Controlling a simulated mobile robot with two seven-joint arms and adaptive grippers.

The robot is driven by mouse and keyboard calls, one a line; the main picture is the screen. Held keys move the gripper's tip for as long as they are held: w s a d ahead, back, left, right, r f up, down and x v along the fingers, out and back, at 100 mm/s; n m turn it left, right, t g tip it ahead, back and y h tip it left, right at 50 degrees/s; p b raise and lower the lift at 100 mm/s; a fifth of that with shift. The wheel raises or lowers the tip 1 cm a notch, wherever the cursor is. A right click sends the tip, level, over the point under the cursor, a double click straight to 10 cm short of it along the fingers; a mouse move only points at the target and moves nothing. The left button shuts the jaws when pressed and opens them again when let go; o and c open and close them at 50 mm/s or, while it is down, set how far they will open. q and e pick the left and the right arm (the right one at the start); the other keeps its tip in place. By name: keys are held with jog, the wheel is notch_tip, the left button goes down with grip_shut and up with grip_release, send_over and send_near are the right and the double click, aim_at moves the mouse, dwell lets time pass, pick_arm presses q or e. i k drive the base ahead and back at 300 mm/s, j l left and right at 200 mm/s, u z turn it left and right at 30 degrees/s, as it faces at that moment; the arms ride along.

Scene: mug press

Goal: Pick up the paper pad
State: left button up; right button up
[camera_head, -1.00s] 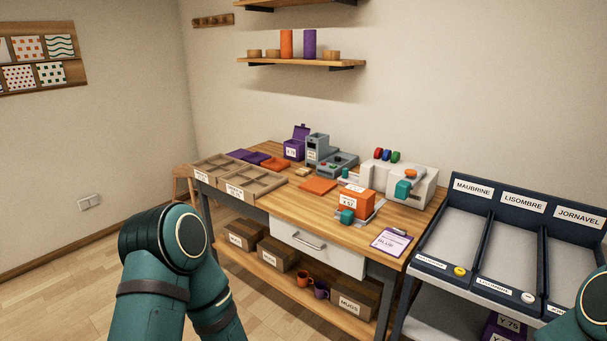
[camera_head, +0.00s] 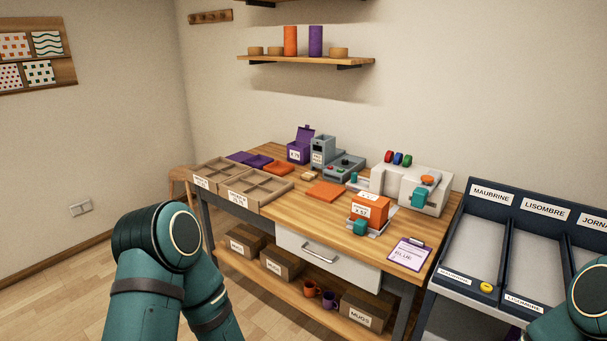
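A flat orange pad (camera_head: 326,191) lies on the middle of the bench. Flat purple pieces and a flat orange piece (camera_head: 279,168) lie at the back left. I cannot tell for sure which of these is the paper pad. Both of my arms show only in part, at the lower left and lower right. Neither gripper is in view.
A grey-white machine (camera_head: 411,188) and an orange labelled box (camera_head: 369,209) stand on the bench's right side. Divided wooden trays (camera_head: 260,190) line its left front edge. A labelled sorting rack (camera_head: 479,234) stands to the right. The bench's front middle is clear.

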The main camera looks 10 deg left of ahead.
aim_at(310, 176)
jog(key=i+j, duration=0.3)
jog(key=j, duration=0.15)
jog(key=i+j, duration=0.25)
jog(key=j, duration=0.2)
jog(key=i+j, duration=0.3)
jog(key=j, duration=0.15)
jog(key=i+j, duration=0.25)
jog(key=j, duration=0.15)
jog(key=i+j+z, duration=0.1)
jog(key=i+j, duration=0.2)
jog(key=j, duration=0.15)
jog(key=i+j, duration=0.25)
jog(key=j, duration=0.25)
jog(key=i+j, duration=0.3)
jog(key=j, duration=0.15)
jog(key=i+j, duration=0.25)
jog(key=j, duration=0.2)
